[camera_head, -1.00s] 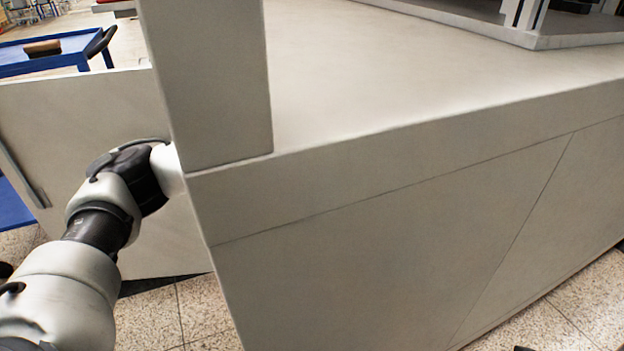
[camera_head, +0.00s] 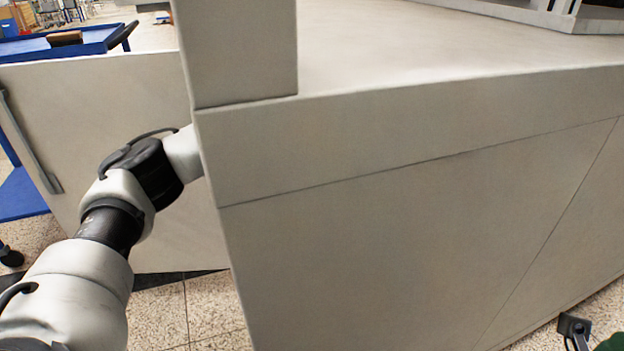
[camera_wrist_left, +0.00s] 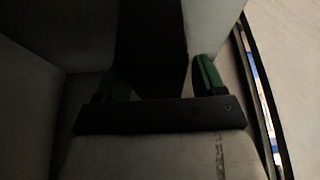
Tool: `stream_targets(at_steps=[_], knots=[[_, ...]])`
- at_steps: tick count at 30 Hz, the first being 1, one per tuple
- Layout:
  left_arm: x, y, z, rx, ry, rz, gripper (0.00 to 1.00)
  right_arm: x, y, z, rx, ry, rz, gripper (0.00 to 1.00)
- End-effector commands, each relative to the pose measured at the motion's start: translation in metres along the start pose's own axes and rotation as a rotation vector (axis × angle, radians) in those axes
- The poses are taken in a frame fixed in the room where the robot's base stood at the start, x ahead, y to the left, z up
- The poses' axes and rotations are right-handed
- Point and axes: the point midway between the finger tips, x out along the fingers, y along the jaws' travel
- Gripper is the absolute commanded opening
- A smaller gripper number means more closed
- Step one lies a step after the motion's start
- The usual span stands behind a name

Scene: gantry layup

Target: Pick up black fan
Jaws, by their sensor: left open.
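My left arm runs into the front of the grey cabinet (camera_head: 400,140), past its open door (camera_head: 110,115). The gripper itself is hidden behind the cabinet's edge in the head view. In the left wrist view my left gripper (camera_wrist_left: 160,80) is open, with one green-padded finger on each side. A dark block-like thing (camera_wrist_left: 150,45), probably the black fan, shows between the fingers. The view is too dim to tell whether they touch it. A small black and green part, perhaps of my right gripper (camera_head: 590,335), shows at the head view's bottom right corner.
A square grey post (camera_head: 240,50) stands on the cabinet's left corner beside the flat top. A blue cart (camera_head: 70,45) stands behind the door. In the wrist view, pale cabinet walls (camera_wrist_left: 35,110) enclose the gripper. Speckled floor (camera_head: 215,310) is bare below.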

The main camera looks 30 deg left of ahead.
Motion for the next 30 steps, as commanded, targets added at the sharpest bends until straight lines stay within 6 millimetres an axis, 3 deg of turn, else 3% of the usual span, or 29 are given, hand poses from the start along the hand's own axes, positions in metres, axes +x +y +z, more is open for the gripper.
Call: stream_targets(at_steps=[28, 30], knots=[[0.0041, 0.0001, 0.0022, 0.000, 0.000, 0.000, 0.70, -0.0045, -0.0001, -0.0011, 0.004, -0.026, 0.013, 0.77], [0.0041, 0.0001, 0.0022, 0.000, 0.000, 0.000, 0.63, -0.0045, -0.0001, -0.0011, 0.004, -0.026, 0.012, 0.77]])
